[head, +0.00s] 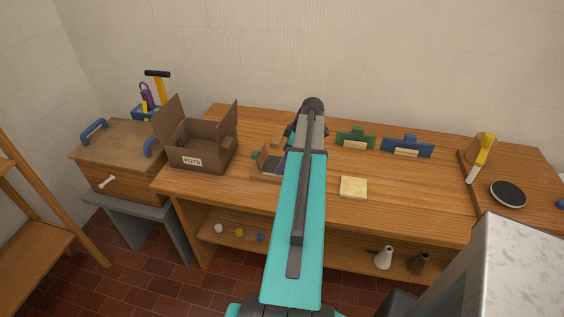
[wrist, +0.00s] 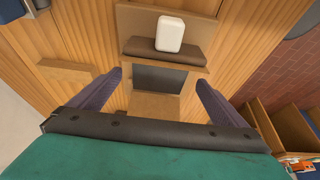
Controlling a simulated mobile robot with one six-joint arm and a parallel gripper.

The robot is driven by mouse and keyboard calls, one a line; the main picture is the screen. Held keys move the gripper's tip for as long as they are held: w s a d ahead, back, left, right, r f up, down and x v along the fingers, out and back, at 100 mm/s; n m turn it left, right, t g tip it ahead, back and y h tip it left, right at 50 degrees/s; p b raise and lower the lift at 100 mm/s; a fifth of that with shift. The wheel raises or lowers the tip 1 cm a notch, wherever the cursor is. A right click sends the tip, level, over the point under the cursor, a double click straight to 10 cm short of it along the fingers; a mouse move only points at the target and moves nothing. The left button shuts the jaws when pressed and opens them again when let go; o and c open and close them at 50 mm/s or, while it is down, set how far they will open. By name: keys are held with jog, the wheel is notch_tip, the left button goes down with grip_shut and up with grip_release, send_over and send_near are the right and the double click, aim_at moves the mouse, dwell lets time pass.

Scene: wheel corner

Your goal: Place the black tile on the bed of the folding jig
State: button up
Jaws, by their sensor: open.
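A dark grey-black flat tile (wrist: 160,78) lies in the folding jig (wrist: 155,106), a tan wooden fixture, between its lighter near panel and a brown bar. A white rounded block (wrist: 170,33) sits on the brown part beyond the tile. My gripper (wrist: 159,79) is open, with one dark purple finger on each side of the tile and a gap on both sides. In the head view the jig (head: 262,174) shows left of my teal arm, which hides part of it. I cannot tell the fingertips' height above the tile.
An open brown POTS box (head: 203,156) stands left of the jig. Green (head: 355,136) and blue (head: 408,146) holders stand at the back. A pale yellow square (head: 353,188) lies right of my arm. A round black disc (head: 508,194) is far right.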

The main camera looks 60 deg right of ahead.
jog(key=b+v, duration=0.2)
jog(key=v, duration=0.7)
jog(key=shift+r, duration=0.15)
jog(key=shift+r, duration=0.1)
dwell(0.7)
